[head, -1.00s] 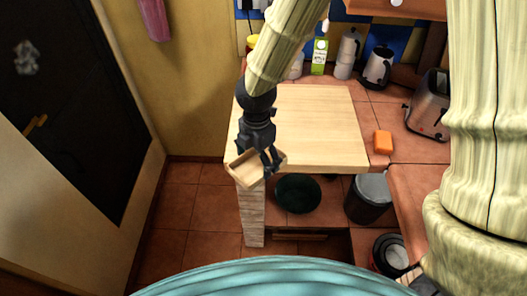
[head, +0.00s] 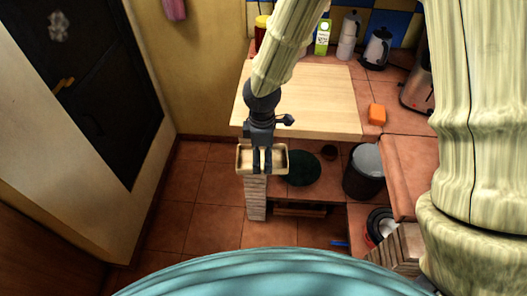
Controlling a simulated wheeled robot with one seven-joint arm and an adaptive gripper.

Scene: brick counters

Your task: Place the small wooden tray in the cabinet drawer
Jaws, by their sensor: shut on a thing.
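My gripper (head: 262,168) hangs in front of the wooden counter top's near left corner. It is shut on the small wooden tray (head: 280,160), a shallow pale box with raised sides. The tray looks about level and is held clear of the counter, over the floor side. My fingers cover the tray's middle. A wooden front edge (head: 300,212) shows low under the counter, but I cannot tell whether it is a drawer. No cabinet drawer can be clearly made out.
The pale wooden counter top (head: 310,95) is bare. A dark bin (head: 364,172) and a dark green round thing (head: 302,168) are below. A black door (head: 85,85) is at left. The tiled floor (head: 190,205) at left is clear.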

